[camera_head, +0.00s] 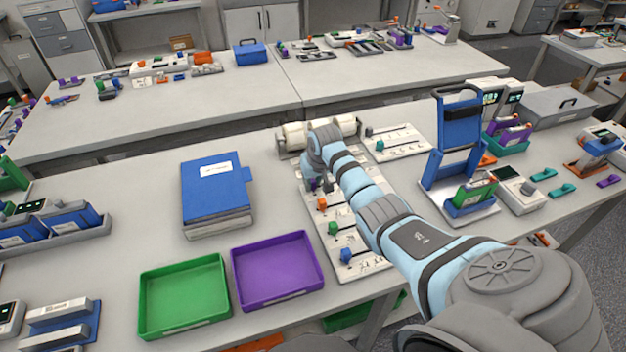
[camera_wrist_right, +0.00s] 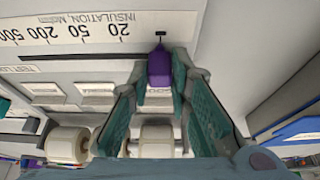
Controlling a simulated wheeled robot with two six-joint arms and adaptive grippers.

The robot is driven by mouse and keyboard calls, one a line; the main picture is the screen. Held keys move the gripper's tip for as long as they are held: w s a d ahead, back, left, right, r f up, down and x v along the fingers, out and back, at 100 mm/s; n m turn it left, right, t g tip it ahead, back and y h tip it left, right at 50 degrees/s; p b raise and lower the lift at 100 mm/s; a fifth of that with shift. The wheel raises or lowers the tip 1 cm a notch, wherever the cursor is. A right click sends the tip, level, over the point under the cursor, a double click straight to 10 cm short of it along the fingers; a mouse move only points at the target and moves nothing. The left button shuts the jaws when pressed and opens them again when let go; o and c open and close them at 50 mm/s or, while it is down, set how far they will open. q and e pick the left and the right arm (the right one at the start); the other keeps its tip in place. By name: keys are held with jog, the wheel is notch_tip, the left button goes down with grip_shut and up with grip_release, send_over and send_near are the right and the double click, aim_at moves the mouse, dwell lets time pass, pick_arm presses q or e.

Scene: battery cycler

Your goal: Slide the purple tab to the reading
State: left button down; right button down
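The purple tab (camera_wrist_right: 159,66) shows in the right wrist view at the end of a dark slot line, below a short black pointer. It lies between the fingertips of my right gripper (camera_wrist_right: 160,80), with no clear gap on either side. The printed insulation scale (camera_wrist_right: 85,27) appears upside down, and the pointer is just right of its 20 mark. In the head view the white slider board (camera_head: 357,270) lies under my right arm, with orange (camera_head: 322,204), green (camera_head: 333,228) and blue (camera_head: 346,255) tabs showing. My right gripper hides its upper part. My left gripper is out of view.
A cream roller device (camera_head: 292,137) stands behind the board. A second slider board (camera_head: 405,143) lies to the right, near a blue stand (camera_head: 460,132). Purple (camera_head: 277,299) and green (camera_head: 186,328) trays and a blue binder (camera_head: 216,190) are on the left.

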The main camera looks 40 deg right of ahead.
jog(key=shift+d, duration=0.1)
jog(key=d, duration=0.2)
jog(key=s+d, duration=0.1)
jog(key=d, duration=0.1)
jog(key=s+d, duration=0.1)
jog(key=d, duration=0.2)
jog(key=shift+s+p, duration=0.2)
jog(key=shift+p, duration=0.1)
jog(key=shift+a, duration=0.15)
jog(key=c, duration=1.5)
grip_release()
jog(key=shift+w+a, duration=0.1)
jog(key=shift+w, duration=0.05)
jog(key=shift+s+r, duration=0.2)
jog(key=shift+r, duration=0.2)
jog(key=v, duration=1.1)
jog(key=shift+r, duration=0.1)
